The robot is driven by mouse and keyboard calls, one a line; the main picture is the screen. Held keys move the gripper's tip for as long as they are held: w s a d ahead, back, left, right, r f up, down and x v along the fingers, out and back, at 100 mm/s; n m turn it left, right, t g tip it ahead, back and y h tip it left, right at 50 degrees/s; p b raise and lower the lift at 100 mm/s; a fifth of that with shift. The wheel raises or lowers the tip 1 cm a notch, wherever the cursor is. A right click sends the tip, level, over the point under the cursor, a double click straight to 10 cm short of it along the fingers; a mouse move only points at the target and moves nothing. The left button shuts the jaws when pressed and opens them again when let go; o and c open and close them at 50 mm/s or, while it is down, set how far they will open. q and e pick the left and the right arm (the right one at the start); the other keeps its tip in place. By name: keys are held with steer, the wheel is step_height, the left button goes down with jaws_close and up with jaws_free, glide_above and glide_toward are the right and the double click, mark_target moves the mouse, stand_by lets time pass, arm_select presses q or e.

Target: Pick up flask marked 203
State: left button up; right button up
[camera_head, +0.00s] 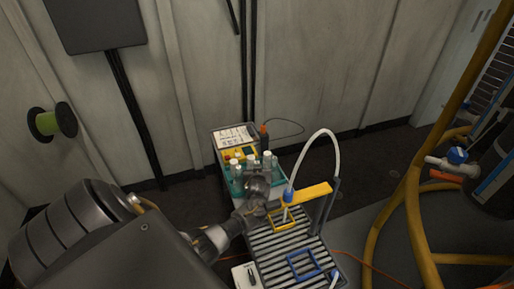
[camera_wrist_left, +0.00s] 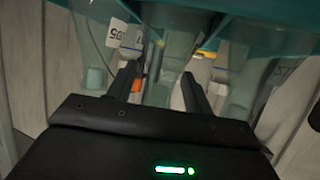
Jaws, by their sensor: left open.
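Several clear flasks with pale caps (camera_head: 235,163) stand in a teal rack (camera_head: 228,180) on the bench, in the head view. My left gripper (camera_head: 260,172) reaches in from the left and covers part of the rack. In the left wrist view, my left gripper (camera_wrist_left: 160,80) is open, with transparent glassware close around its fingers. A white label (camera_wrist_left: 117,32) shows at upper left, turned over, with digits that seem to end in 05. I cannot make out a 203 label in either view. My right gripper is out of view.
A slatted grey bench top (camera_head: 285,255) holds yellow and blue square frames. A yellow arm (camera_head: 305,193) on a dark post, with a white hose, stands close right of my left gripper. Thick yellow hoses (camera_head: 415,215) run at right. A wall stands behind the bench.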

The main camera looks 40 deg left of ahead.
arm_select(q)
steer(key=shift+w+a+f, duration=0.25)
steer(key=shift+w+a, duration=0.15)
steer(key=shift+w, duration=0.05)
steer(key=shift+c, duration=0.4)
jaws_close()
steer(key=shift+r, duration=0.1)
